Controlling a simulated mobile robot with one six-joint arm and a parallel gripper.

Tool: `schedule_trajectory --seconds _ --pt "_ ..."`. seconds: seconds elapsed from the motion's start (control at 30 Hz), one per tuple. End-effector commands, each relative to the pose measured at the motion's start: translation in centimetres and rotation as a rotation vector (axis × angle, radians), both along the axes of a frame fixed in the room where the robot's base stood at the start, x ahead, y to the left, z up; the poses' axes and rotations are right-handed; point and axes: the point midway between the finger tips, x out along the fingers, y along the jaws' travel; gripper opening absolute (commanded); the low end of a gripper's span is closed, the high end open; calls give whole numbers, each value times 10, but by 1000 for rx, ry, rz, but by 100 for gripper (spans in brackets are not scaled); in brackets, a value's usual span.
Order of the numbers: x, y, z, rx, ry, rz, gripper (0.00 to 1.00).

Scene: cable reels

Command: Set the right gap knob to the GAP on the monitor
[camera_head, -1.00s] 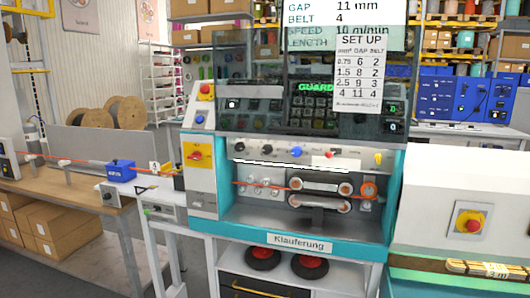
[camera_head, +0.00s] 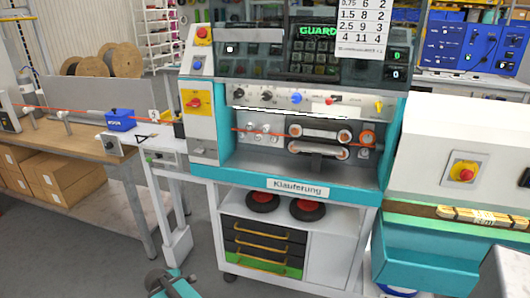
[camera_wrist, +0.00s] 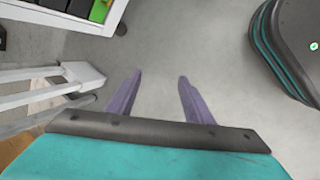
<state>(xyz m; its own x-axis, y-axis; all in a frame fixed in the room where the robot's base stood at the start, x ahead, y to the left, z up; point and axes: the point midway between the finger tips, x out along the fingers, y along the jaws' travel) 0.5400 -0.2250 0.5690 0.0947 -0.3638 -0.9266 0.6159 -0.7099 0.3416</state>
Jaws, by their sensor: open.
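The machine labelled Klauferung (camera_head: 343,192) stands in the middle of the head view. Its front panel carries a row of small controls: two black knobs, one at the left (camera_head: 239,93) and one beside it (camera_head: 266,96), a blue knob (camera_head: 296,98), a red control (camera_head: 330,101) and a yellow one (camera_head: 379,106). I cannot tell which is the right gap knob, and the settings are too small to read. The monitor's GAP line is out of view now. My gripper (camera_wrist: 160,76) is open and empty over bare grey floor in the wrist view, away from the panel.
A set-up chart (camera_head: 362,25) hangs at the top, partly cut off. Orange cable runs from the wooden bench (camera_head: 85,140) at left into the machine. A teal-and-white unit (camera_head: 440,170) with a red stop button stands at right.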

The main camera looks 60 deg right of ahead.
Motion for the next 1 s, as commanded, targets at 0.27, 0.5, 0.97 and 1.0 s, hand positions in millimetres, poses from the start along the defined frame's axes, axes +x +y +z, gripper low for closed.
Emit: schedule_trajectory --seconds 0.27,0.5,0.97,1.0 --pt "37 -89 97 -205 -44 196 47" --pt "50 -163 190 -414 -25 345 47" --pt "24 -284 387 -844 176 560 47" --pt "20 -292 404 -880 203 574 47"
